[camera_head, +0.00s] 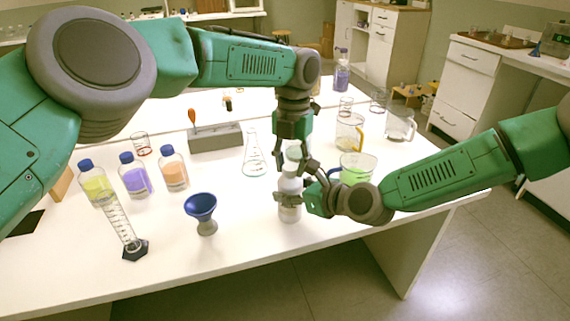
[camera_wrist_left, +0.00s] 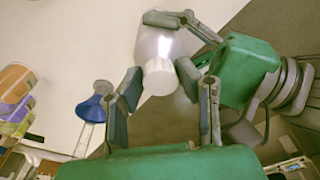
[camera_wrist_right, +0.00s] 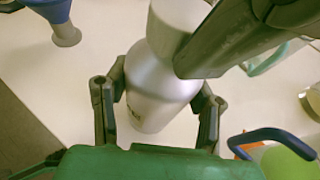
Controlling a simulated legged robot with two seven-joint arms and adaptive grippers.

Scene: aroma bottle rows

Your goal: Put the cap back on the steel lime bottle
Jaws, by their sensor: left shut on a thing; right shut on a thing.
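The steel bottle (camera_head: 290,208) stands upright near the table's front edge. My right gripper (camera_head: 290,198) is shut around its body; in the right wrist view the silver body (camera_wrist_right: 155,95) sits between the fingers, with part of a dark label low on it. My left gripper (camera_wrist_left: 158,84) is shut on the pale cap (camera_wrist_left: 160,79), directly over the bottle's top (camera_wrist_left: 157,42). The cap also shows in the right wrist view (camera_wrist_right: 180,12), partly behind a left finger. It lines up with the bottle; whether it touches or is seated on the neck cannot be told.
A blue funnel (camera_head: 201,207) stands left of the bottle, and a conical flask (camera_head: 255,160) behind left. A beaker with green liquid (camera_head: 357,166) is close on the right behind my right arm. Blue-capped bottles (camera_head: 134,178) and a measuring cylinder (camera_head: 121,224) are at left.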

